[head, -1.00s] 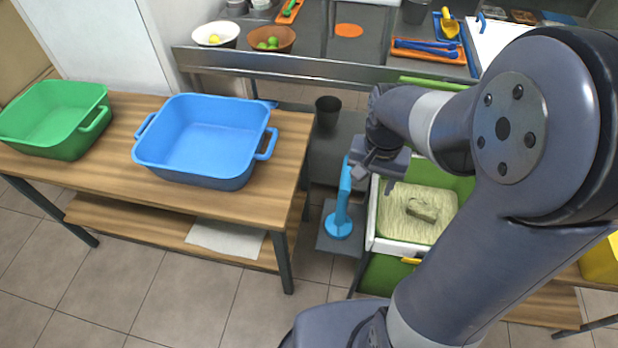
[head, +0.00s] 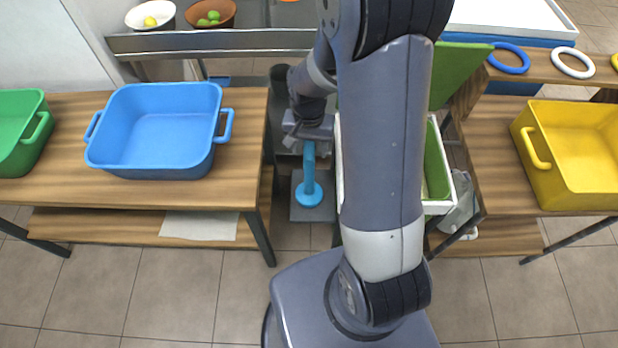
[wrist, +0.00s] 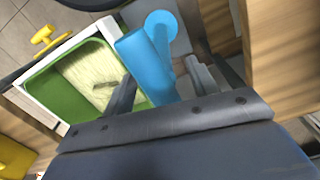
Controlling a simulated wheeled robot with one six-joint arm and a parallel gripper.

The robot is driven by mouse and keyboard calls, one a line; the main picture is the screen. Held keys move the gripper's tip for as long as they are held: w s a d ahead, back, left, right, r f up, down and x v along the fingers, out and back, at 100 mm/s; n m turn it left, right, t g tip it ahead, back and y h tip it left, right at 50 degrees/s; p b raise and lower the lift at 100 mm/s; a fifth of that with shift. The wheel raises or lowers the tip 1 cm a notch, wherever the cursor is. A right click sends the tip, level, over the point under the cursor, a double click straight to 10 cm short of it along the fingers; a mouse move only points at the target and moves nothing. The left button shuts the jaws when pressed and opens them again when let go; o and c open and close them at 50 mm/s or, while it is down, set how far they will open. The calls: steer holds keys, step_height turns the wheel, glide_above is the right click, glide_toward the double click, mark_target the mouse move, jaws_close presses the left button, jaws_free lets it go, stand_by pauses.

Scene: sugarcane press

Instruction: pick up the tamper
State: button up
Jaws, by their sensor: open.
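The blue tamper (head: 311,188) stands upright on a small grey stand (head: 326,213), its round base down and its handle up. In the wrist view the tamper's handle (wrist: 146,66) points toward the camera, between the two fingers. My gripper (head: 307,142) is at the top of the handle. In the wrist view my gripper (wrist: 160,80) is open, one finger on each side of the handle. I cannot tell whether either finger touches it. The lower part of the fingers is hard to see in the head view.
A white-rimmed green bin (wrist: 48,82) with pale fibre is close beside the tamper, partly hidden by my arm in the head view. A wooden table (head: 250,150) with a blue tub (head: 160,130) is to the left. A yellow tub (head: 560,150) is at right.

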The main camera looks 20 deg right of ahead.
step_height(320, 180, down, 2)
steer(key=shift+f, duration=0.1)
steer(key=c, duration=1.1)
steer(key=shift+c, duration=0.4)
steer(key=shift+r, duration=0.2)
